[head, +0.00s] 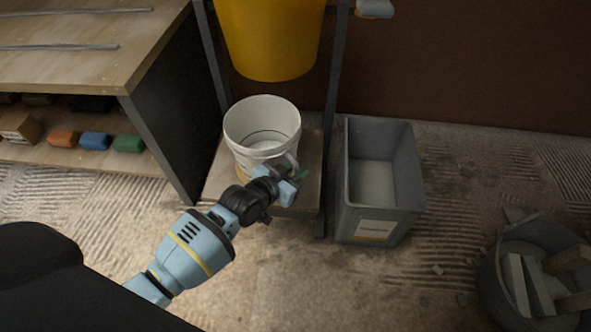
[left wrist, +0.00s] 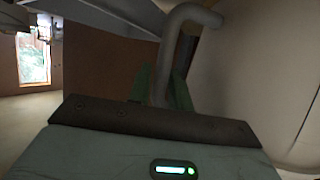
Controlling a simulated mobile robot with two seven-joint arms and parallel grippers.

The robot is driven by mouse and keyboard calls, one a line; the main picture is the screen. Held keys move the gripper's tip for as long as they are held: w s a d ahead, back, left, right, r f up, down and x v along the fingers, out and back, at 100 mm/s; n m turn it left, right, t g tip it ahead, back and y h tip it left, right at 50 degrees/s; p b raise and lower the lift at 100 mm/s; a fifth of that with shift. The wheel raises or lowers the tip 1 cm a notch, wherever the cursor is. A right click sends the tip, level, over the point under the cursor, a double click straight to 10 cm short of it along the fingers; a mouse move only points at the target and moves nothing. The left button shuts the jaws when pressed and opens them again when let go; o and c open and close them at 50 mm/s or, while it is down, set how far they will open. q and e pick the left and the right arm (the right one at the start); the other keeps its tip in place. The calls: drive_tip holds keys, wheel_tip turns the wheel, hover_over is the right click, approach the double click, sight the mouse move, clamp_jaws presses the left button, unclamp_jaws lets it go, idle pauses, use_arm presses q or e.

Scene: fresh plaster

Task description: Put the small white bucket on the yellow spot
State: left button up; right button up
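The small white bucket (head: 237,139) stands upright on a low wooden platform (head: 218,185) inside a dark frame. A sliver of the yellow spot (head: 241,172) shows at the foot of the bucket, which seems to cover the rest. My left gripper (head: 293,178) is at the bucket's near right side. In the left wrist view a grey curved handle (left wrist: 185,18) runs down between the green fingers (left wrist: 162,92), which look closed on it. It appears to be the bucket's handle. My right gripper is not in view.
A large yellow container (head: 270,40) hangs close above the bucket. A grey bin (head: 367,212) stands right of the frame. A workbench with shelves (head: 160,60) is at left. A dark tub of offcuts (head: 497,285) is at lower right. The floor in front is mostly clear.

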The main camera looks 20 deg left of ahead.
use_arm(q)
drive_tip(key=o, duration=0.3)
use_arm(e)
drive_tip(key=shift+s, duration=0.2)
use_arm(q)
drive_tip(key=shift+r, duration=0.1)
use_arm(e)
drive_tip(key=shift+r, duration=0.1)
